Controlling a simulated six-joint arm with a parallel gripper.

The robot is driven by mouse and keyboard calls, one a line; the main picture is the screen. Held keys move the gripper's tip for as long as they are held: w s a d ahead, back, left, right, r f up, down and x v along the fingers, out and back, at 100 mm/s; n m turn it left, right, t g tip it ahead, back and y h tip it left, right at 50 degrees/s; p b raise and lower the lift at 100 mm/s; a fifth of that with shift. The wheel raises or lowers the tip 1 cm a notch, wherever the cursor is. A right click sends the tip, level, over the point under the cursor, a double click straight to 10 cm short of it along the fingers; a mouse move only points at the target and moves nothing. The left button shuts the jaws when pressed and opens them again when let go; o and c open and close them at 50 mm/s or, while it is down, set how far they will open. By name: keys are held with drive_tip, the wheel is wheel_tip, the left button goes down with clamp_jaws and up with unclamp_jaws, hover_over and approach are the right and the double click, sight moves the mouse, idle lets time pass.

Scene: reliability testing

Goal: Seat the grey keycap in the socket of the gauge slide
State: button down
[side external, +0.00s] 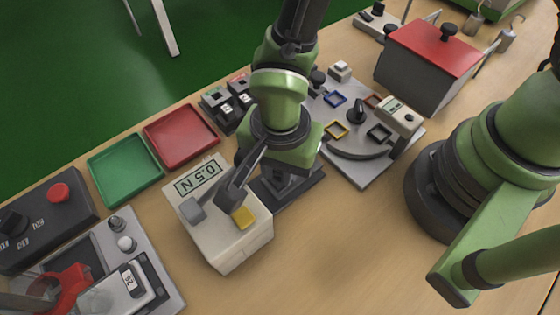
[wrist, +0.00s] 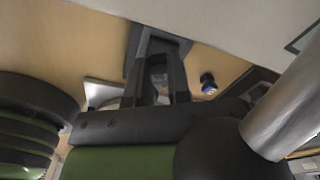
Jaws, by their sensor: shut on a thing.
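My gripper (side external: 286,180) points down over a dark plate-like part (side external: 308,190), seemingly the gauge slide, right of the white force gauge (side external: 238,245) reading 0.5 N. In the wrist view my gripper's fingers (wrist: 160,75) are shut on a small grey piece (wrist: 157,77), apparently the grey keycap, mostly hidden by the fingers. The dark slide part also shows in the wrist view (wrist: 172,42) at the fingertips. The socket is hidden, so I cannot tell whether the keycap touches it.
A green tray (side external: 125,172) and a red tray (side external: 181,136) lie behind the gauge. A dark holder with keycaps (side external: 222,105) is nearby. A grey board with coloured frames (side external: 365,170) stands at right. The front middle of the table is clear.

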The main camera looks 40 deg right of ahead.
drive_tip(key=shift+f, duration=0.6)
idle(0.3)
drive_tip(key=c, duration=1)
unclamp_jaws()
drive_tip(key=shift+r, duration=0.1)
drive_tip(key=shift+r, duration=2.95)
